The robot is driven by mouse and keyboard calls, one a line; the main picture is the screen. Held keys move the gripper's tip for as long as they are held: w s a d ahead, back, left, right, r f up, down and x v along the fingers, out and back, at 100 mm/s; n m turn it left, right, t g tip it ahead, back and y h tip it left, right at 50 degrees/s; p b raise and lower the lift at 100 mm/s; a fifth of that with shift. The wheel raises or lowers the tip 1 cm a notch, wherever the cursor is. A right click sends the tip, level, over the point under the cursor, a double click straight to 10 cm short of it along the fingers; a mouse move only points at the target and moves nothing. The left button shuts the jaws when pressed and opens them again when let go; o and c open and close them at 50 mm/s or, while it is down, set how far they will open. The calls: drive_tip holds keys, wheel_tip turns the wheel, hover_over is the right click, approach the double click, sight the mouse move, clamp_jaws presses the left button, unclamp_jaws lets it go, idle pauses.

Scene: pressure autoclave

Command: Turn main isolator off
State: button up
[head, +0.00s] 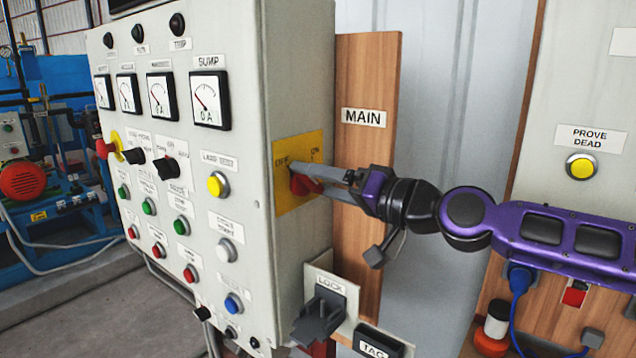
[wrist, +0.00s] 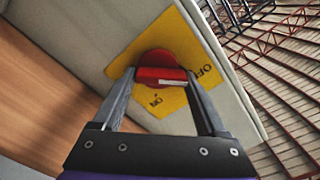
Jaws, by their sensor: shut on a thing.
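The main isolator is a red rotary handle (head: 303,186) on a yellow plate (head: 288,200), on the right side wall of the grey control cabinet. A wooden board beside it carries a MAIN label (head: 363,118). My gripper (head: 306,179) reaches in from the right and is shut on the red handle. In the wrist view the handle (wrist: 158,76) lies crosswise between both fingers. A white mark on its right half faces the side with the OFF lettering (wrist: 206,72); the ON lettering (wrist: 155,101) is below. My fingers partly hide the handle in the head view.
A LOCK holder (head: 331,288) and a TAG holder (head: 381,345) sit below my gripper. The cabinet front carries gauges and several buttons (head: 217,184). A PROVE DEAD panel with a yellow button (head: 581,167) stands at the right. Blue machinery is at the far left.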

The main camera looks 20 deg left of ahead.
drive_tip(key=shift+r, duration=0.15)
idle(0.3)
drive_tip(key=o, duration=1.3)
drive_tip(key=v, duration=1.7)
drive_tip(key=shift+d, duration=0.2)
drive_tip(key=shift+s, duration=0.1)
